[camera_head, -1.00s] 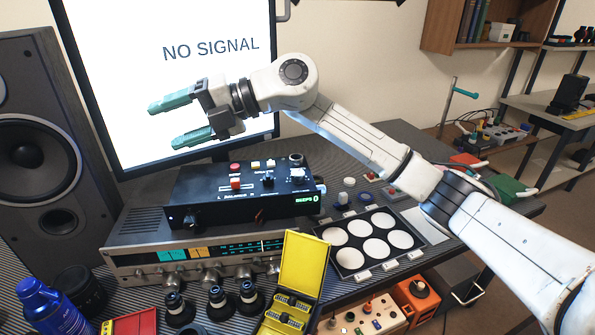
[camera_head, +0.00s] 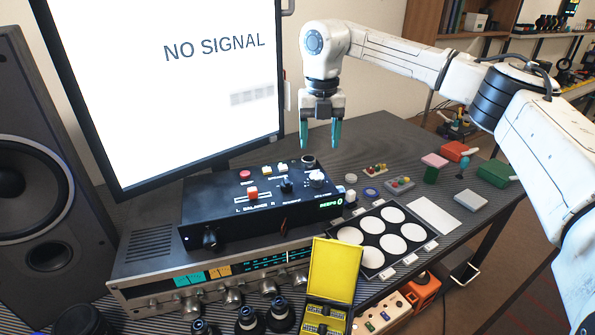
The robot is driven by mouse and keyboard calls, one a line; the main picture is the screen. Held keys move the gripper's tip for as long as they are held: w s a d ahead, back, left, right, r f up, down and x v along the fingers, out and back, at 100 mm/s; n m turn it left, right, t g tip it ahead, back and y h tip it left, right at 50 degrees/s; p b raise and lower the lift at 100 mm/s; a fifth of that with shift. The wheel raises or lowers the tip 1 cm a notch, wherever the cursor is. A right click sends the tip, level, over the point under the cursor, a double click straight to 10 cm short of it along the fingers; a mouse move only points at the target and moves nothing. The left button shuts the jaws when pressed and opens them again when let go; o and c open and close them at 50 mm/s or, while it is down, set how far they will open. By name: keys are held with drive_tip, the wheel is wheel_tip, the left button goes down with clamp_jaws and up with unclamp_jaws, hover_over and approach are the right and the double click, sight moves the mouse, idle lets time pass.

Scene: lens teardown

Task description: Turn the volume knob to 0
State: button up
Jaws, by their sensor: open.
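A black control box (camera_head: 232,215) sits on top of the silver receiver. Its top has a black knob (camera_head: 286,187), a white-topped knob (camera_head: 317,179) and a dark round part (camera_head: 308,162) at the back right. Another black knob (camera_head: 210,238) is on its front face. The small labels are hard to read, so I cannot tell which knob is the volume. A green display (camera_head: 332,203) at the front right shows small text. My gripper (camera_head: 319,143) points down with its teal fingers apart and empty, seemingly above the box's right rear, touching nothing.
A monitor (camera_head: 160,110) stands behind the box and a speaker (camera_head: 45,180) at left. The receiver (camera_head: 140,283) has several front knobs. A black tray with white discs (camera_head: 350,235), a yellow case (camera_head: 335,270) and small parts lie right and in front.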

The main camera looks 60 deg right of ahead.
sight(317, 176)
wheel_tip(317, 176, down, 11)
drive_tip(key=shift+r+p, duration=0.15)
drive_tip(key=shift+p, duration=0.5)
drive_tip(key=shift+c, duration=0.4)
drive_tip(key=c, duration=1)
